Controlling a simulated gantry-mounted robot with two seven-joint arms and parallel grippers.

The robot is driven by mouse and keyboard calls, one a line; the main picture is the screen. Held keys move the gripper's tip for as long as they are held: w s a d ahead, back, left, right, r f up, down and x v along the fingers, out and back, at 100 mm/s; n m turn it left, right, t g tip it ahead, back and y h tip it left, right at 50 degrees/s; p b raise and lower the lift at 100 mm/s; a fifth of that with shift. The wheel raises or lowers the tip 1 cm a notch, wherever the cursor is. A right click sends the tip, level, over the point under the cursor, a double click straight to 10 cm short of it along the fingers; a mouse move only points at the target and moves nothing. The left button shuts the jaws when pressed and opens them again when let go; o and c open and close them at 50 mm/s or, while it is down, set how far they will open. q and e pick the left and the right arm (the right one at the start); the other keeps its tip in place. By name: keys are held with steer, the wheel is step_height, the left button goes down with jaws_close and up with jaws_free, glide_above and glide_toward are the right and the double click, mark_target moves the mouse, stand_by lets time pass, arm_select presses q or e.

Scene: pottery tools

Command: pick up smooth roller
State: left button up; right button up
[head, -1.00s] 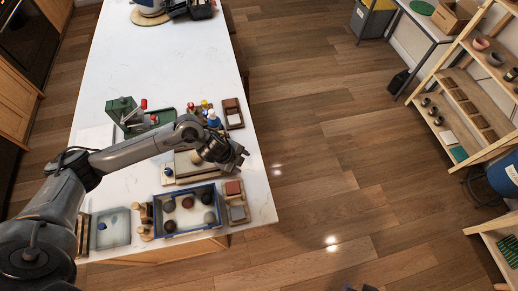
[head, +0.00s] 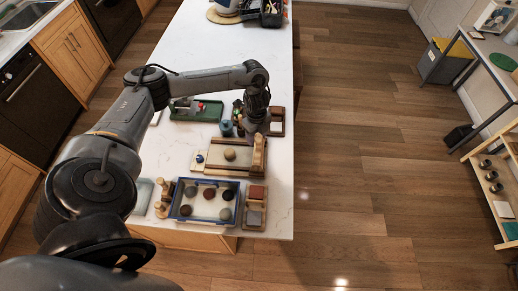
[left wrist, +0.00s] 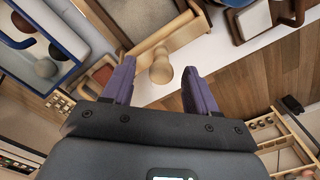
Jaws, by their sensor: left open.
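My left gripper (head: 257,137) is above the right end of a wooden board (head: 222,169) on the white table. In the left wrist view the left gripper (left wrist: 160,85) is open, its two purple fingers spread. A pale wooden piece with a rounded knob (left wrist: 161,68) shows between and beyond the fingers, not clasped. In the head view an upright-looking wooden piece (head: 259,155) stands at the board's right end, just below the gripper. It looks like the same piece; I cannot tell for sure that it is the smooth roller. My right gripper is not in view.
A blue tray (head: 173,207) with several dark and light balls is in front of the board. Wooden tools (head: 163,196) stand left of it. A small wooden box (head: 255,208) is on its right. A green tray (head: 197,113) lies behind. The table's right edge is close.

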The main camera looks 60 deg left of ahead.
mark_target(258, 144)
arm_select(q)
steer(key=shift+w+d+f+p, duration=0.15)
steer(key=shift+f+p, duration=0.2)
steer(key=shift+f, duration=1)
steer(key=shift+w+d+f+p, duration=0.15)
steer(key=shift+f+p, duration=0.2)
steer(key=shift+f, duration=1)
steer(key=shift+s, duration=0.1)
jaws_close()
